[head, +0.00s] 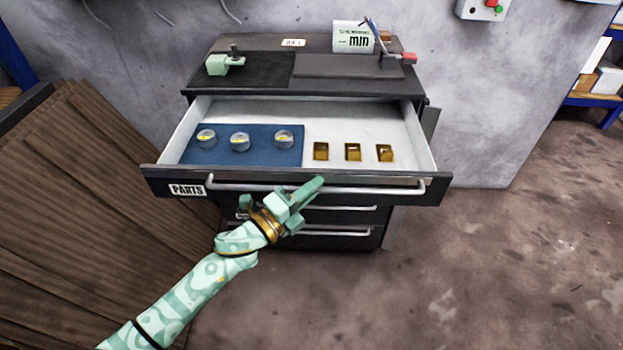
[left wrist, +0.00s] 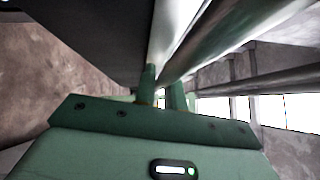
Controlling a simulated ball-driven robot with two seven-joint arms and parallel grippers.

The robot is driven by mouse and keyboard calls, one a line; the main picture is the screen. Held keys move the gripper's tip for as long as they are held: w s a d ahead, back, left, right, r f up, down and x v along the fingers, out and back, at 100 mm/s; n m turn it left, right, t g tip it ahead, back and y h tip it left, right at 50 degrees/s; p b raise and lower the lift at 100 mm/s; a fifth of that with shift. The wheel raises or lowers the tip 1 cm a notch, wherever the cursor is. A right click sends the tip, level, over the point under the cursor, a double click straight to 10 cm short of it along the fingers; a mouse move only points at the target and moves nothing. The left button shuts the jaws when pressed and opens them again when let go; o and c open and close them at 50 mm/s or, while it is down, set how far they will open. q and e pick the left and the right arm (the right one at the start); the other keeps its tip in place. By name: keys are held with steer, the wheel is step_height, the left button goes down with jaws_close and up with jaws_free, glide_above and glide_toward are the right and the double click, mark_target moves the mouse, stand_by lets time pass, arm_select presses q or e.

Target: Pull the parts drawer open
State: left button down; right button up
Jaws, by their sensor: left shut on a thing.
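The parts drawer (head: 370,128) is the top drawer of a dark cabinet. It stands well out, and its white inside shows. Its dark front carries a "PARTS" label (head: 187,190) at the left and a long pale bar handle (head: 390,190). My left gripper (head: 312,187) is at the middle of this handle, shut on it. In the left wrist view the gripper's green fingers (left wrist: 162,88) close around the bar handle (left wrist: 185,45). My right gripper is in neither view.
In the drawer, a blue mat (head: 240,155) with round gauges lies left of several brass blocks (head: 352,152). Closed drawers with handles (head: 340,233) sit below. The cabinet top (head: 270,70) holds tools and a white box (head: 353,37). Wooden boards (head: 80,190) stand left; floor is clear at right.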

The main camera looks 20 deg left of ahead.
arm_select(q)
steer(key=shift+s+d+f, duration=0.1)
steer(key=shift+s+d, duration=0.1)
steer(key=shift+s, duration=0.45)
steer(key=c, duration=1.7)
jaws_free()
steer(key=shift+c, duration=0.2)
steer(key=shift+a, duration=0.1)
steer(key=p+v, duration=0.1)
steer(key=v, duration=1.5)
steer(key=shift+s, duration=0.15)
